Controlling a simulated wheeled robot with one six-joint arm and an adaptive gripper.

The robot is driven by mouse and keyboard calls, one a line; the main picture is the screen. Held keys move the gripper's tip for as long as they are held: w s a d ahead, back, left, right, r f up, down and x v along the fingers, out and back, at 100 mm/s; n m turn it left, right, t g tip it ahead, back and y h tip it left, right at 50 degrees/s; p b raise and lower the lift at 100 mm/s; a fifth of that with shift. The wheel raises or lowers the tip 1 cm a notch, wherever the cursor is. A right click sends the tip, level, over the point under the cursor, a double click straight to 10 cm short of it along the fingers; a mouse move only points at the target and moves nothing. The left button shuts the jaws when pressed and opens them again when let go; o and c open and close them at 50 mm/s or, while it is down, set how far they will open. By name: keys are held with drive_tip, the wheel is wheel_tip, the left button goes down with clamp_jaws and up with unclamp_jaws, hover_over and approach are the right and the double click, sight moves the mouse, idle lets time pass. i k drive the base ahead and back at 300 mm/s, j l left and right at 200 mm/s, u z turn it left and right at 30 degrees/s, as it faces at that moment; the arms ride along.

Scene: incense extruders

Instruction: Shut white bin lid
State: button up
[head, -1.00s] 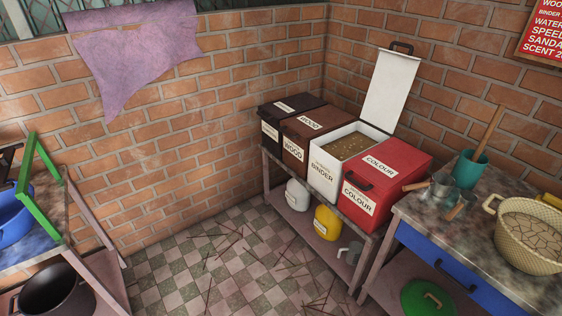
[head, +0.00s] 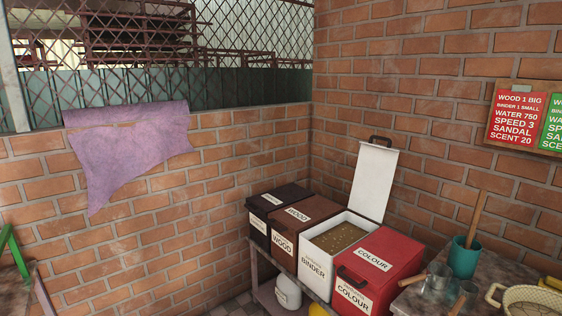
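The white bin (head: 313,268), labelled BINDER, stands on a low bench in the corner and holds brown powder (head: 338,237). Its white lid (head: 374,180) is open, standing up and leaning back near the brick wall, with a dark handle (head: 380,141) at its top edge. My gripper is not in view.
A red COLOUR bin (head: 375,262) stands right of the white bin; a brown WOOD bin (head: 300,221) and a black bin (head: 271,205) stand left, all with lids shut. A table (head: 420,291) at right holds metal scoops (head: 439,277), a teal cup (head: 464,258) and a basket (head: 530,299).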

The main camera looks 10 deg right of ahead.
sight(372, 177)
drive_tip(key=i+l+z, duration=0.2)
drive_tip(key=i+z, duration=0.15)
drive_tip(key=i, duration=0.15)
drive_tip(key=i+z, duration=0.35)
drive_tip(key=i, duration=0.15)
drive_tip(key=k+j, duration=0.15)
drive_tip(key=j, duration=0.2)
drive_tip(key=k+j, duration=0.1)
drive_tip(key=j, duration=0.2)
drive_tip(key=k+j, duration=0.15)
drive_tip(key=j, duration=0.8)
drive_tip(key=i+j, duration=0.15)
drive_tip(key=j, duration=0.4)
drive_tip(key=j+u, duration=0.1)
drive_tip(key=j, duration=0.5)
drive_tip(key=i+j, duration=0.15)
drive_tip(key=j, duration=0.45)
